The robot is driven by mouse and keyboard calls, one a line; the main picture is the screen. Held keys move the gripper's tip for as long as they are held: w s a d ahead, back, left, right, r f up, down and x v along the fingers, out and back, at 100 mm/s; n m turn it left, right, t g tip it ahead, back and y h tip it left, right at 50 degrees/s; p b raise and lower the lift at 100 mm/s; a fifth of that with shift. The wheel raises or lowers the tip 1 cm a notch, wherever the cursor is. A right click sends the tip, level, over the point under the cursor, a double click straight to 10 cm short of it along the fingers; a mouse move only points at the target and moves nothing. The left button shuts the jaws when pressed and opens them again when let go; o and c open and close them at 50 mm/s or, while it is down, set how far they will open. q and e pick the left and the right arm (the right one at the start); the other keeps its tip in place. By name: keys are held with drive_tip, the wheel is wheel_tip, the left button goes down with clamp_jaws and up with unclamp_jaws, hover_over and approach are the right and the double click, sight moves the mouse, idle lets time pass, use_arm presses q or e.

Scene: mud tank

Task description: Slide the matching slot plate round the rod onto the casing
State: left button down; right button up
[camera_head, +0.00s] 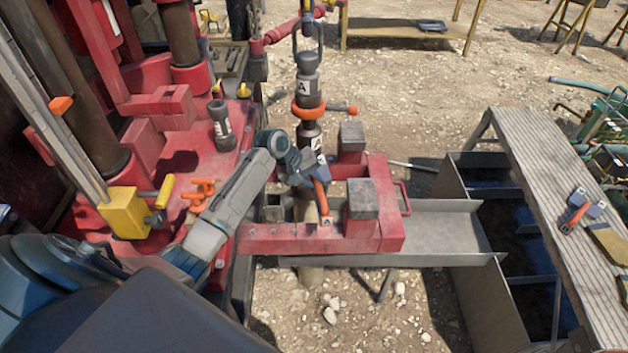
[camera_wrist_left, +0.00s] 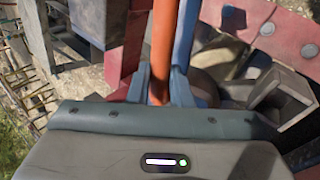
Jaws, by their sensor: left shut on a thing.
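A rod (camera_head: 307,75) with an A label hangs upright from a lifting bail, with an orange collar (camera_head: 308,109) round it and a second A label lower down. My left gripper (camera_head: 318,178) is shut on the orange handle of a slot plate (camera_head: 322,192), beside the rod's lower part. A label A shows at the handle's near end. In the left wrist view, the orange handle (camera_wrist_left: 164,50) stands between the fingers of my gripper (camera_wrist_left: 163,88). I cannot tell whether the plate's slot is round the rod.
The red frame (camera_head: 290,239) with grey blocks surrounds the rod's lower end. A second plate with an orange handle (camera_head: 577,213) lies on the ribbed bench (camera_head: 545,160) at right. A grey trough (camera_head: 440,225) runs towards the bench. Red rig machinery (camera_head: 150,145) crowds the left.

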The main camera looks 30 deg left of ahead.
use_arm(q)
drive_tip(key=shift+f, duration=0.3)
idle(0.5)
drive_tip(key=c, duration=1.2)
unclamp_jaws()
drive_tip(key=shift+c, duration=0.2)
drive_tip(key=shift+s+f, duration=0.15)
drive_tip(key=shift+f, duration=0.05)
wheel_tip(320, 180, up, 3)
drive_tip(key=shift+r+b, duration=0.15)
drive_tip(key=shift+b, duration=0.25)
drive_tip(key=s+d+r+b, duration=0.1)
drive_tip(key=s+d, duration=0.3)
drive_tip(key=s, duration=0.3)
drive_tip(key=s+d+r+b, duration=0.1)
drive_tip(key=s+d, duration=0.2)
drive_tip(key=s, duration=0.4)
drive_tip(key=shift+d, duration=0.4)
